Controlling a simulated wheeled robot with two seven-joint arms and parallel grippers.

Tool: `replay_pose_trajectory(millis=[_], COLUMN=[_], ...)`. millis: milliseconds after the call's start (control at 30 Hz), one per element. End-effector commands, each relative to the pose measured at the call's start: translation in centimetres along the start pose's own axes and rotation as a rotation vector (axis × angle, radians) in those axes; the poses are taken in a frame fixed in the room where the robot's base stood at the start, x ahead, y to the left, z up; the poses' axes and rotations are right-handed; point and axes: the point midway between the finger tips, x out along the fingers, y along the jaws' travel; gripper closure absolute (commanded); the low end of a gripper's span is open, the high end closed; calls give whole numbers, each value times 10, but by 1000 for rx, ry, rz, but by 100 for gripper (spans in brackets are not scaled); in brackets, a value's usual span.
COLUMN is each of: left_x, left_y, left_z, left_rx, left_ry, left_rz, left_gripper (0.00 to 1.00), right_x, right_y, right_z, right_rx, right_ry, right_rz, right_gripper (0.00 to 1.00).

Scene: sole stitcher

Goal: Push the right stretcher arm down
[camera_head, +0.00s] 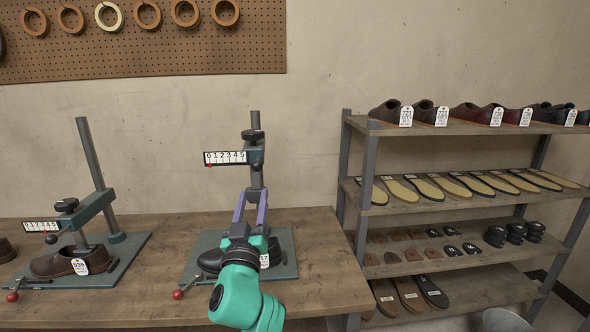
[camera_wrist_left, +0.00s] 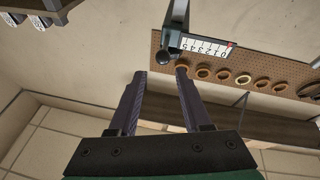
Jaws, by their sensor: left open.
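The right stretcher stands on a grey-green base plate (camera_head: 284,262), with a dark tagged shoe (camera_head: 208,261) on it. Its right stretcher arm (camera_head: 240,157) sits high on the grey post (camera_head: 255,120), with a black knob above and a 0-to-5 scale at its left end. The arm and its scale (camera_wrist_left: 205,45) also show in the left wrist view, beyond the fingertips. My left gripper (camera_head: 252,194) is open, fingers pointing up, below the arm in the picture; it also shows in the left wrist view (camera_wrist_left: 160,73). Nothing shows between its fingers. My forearm hides part of the shoe.
The left stretcher (camera_head: 93,207) has its arm low over a brown shoe (camera_head: 60,262). Both stand on a wooden table (camera_head: 160,270). A shelf rack (camera_head: 460,190) with shoes and soles stands right. A pegboard (camera_head: 150,55) with rings hangs behind. Red-knobbed levers lie at the front.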

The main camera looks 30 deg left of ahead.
Motion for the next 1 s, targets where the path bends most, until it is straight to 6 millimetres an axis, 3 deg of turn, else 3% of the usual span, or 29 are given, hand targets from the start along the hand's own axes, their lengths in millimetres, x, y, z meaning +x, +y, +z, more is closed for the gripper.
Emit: replay_pose_trajectory(millis=[167,433,600,767,967,1000], left_x=[22,94,130,144,145,145], left_y=[0,0,-1,0,0,0], left_z=[-9,-10,-6,-4,-4,-4], left_rx=[-2,-2,-2,-2,-2,-2], left_ry=[14,12,10,8,8,8], left_rz=[-1,-2,-2,0,0,0], left_gripper=[51,51,51,51,51,55], right_x=[-11,-30,-32,-32,-32,-32], right_y=[-3,-11,-10,-7,-5,-5], right_z=[-1,-3,-3,-3,-3,-3], right_rx=[1,5,4,2,1,1], right_ry=[0,1,1,0,0,0], right_rz=[-4,-16,-14,-10,-8,-7], right_gripper=[50,50,50,50,50,50])
